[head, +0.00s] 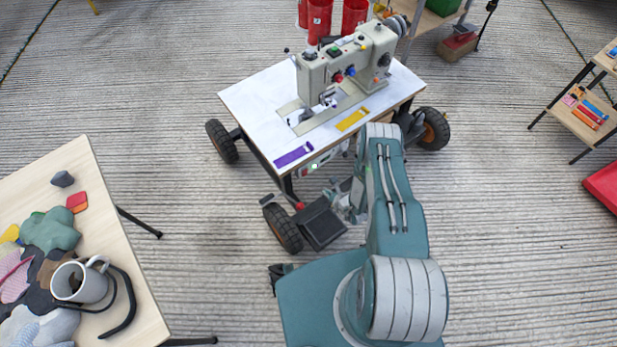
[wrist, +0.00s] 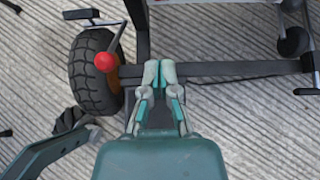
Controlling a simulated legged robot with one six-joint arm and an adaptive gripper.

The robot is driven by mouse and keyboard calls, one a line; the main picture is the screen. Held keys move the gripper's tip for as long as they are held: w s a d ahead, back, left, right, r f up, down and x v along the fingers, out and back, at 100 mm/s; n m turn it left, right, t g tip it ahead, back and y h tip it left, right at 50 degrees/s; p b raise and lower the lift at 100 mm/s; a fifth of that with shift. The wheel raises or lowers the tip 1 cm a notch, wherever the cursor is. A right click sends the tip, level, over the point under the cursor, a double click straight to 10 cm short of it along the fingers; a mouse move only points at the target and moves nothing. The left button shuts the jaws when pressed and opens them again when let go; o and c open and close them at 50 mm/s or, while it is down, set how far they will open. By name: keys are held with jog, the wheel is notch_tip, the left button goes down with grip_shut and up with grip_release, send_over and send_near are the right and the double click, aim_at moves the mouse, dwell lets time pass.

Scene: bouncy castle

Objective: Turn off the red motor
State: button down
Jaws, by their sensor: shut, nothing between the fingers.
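No thing in view is plainly a red motor. A beige sewing machine (head: 343,68) with small red and blue knobs stands on a white-topped wheeled table (head: 255,95). A pale box with a green light (head: 318,164) hangs under the table's near edge, partly hidden. A red ball knob on a lever (head: 299,205) is low by the near left wheel; it also shows in the wrist view (wrist: 105,62). My gripper (wrist: 159,72) is shut and empty, pointing at the low frame bar, right of the knob and apart from it. In the head view, my arm partly hides it.
A dark foot pedal (head: 322,226) is low beside the near left wheel (head: 283,228). A wooden table (head: 130,250) with a mug (head: 80,282) stands at left. Red cans (head: 319,18) are behind. A small shelf (head: 580,125) stands at right. The floor between is clear.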

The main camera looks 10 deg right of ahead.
jog(key=shift+w+d, duration=0.1)
send_near(305, 174)
jog(key=shift+f+x, duration=0.25)
jog(key=shift+x, duration=3.4)
jog(key=shift+d, duration=0.15)
jog(key=shift+d, duration=0.1)
